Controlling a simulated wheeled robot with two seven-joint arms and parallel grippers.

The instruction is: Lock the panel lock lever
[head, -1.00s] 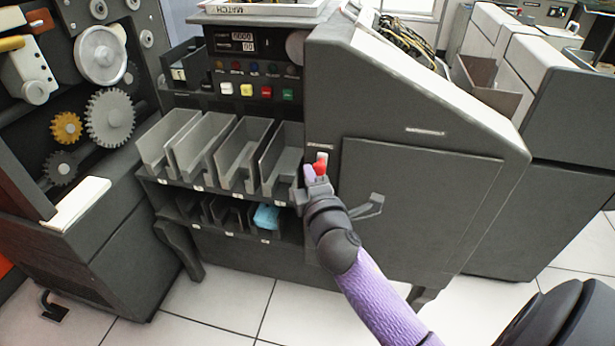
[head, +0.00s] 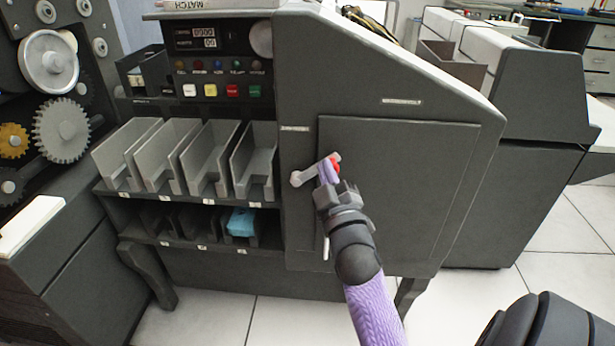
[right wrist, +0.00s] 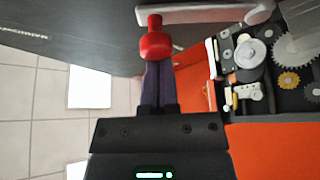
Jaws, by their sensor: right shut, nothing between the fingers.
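The panel lock lever (head: 311,175) is a pale grey bar with a red knob (head: 335,162). It slants up to the right from its pivot, left of the dark panel (head: 410,170), and reaches across the panel's left edge. In the right wrist view, the lever (right wrist: 205,12) runs along the top and the red knob (right wrist: 155,42) is at the fingertips. My right gripper (head: 324,172) is shut with nothing between its fingers. Its purple fingertips are at the knob, partly covering it; whether they touch is unclear. My left gripper is out of view.
Grey card bins (head: 210,160) stand left of the lever, with a blue block (head: 241,222) on the shelf below. Coloured buttons (head: 232,91) sit above. A panel handle (head: 326,247) is mostly hidden by my right arm. Tiled floor (head: 560,260) is open at right.

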